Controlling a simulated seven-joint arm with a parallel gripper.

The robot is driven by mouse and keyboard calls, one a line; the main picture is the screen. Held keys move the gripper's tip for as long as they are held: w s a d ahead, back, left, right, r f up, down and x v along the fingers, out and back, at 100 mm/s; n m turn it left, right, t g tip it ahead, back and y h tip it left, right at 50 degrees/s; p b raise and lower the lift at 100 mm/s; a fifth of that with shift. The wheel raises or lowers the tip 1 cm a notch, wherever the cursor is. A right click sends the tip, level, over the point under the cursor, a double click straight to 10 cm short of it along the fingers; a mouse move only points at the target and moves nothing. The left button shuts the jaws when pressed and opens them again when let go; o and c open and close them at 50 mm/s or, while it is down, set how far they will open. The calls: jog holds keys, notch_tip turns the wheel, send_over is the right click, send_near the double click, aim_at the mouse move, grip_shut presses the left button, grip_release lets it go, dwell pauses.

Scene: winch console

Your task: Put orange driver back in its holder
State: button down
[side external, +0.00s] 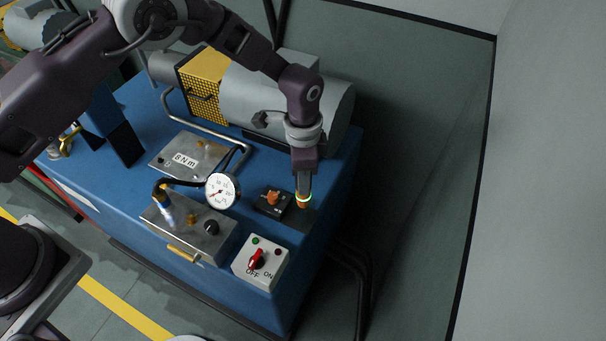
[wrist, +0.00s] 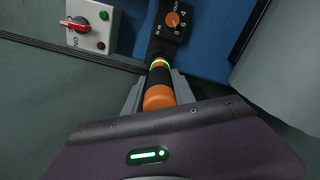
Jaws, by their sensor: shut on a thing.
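The orange driver (wrist: 158,96) is orange and black with a glowing green ring. My gripper (wrist: 157,88) is shut on it, one finger on each side of its grip. In the side view my gripper (side external: 303,188) points down over the right end of the blue console, and the driver's lower part (side external: 303,203) shows below it. Beside the driver is a black box with an orange knob (side external: 272,198), which also shows in the wrist view (wrist: 173,19), marked OUT, 4, 6, 8. A dark plate (side external: 297,219) lies under the driver. I cannot tell whether the driver touches it or sits in a holder.
A white switch box with a red knob (side external: 257,262) stands at the console's front. A metal box with a round gauge (side external: 222,191) stands left of the driver. A grey cylinder (side external: 338,105) lies behind.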

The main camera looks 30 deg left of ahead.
jog(key=shift+f, duration=0.1)
jog(key=shift+f, duration=1.05)
jog(key=shift+f, duration=0.5)
jog(key=c, duration=1)
grip_release()
jog(key=shift+o, duration=0.2)
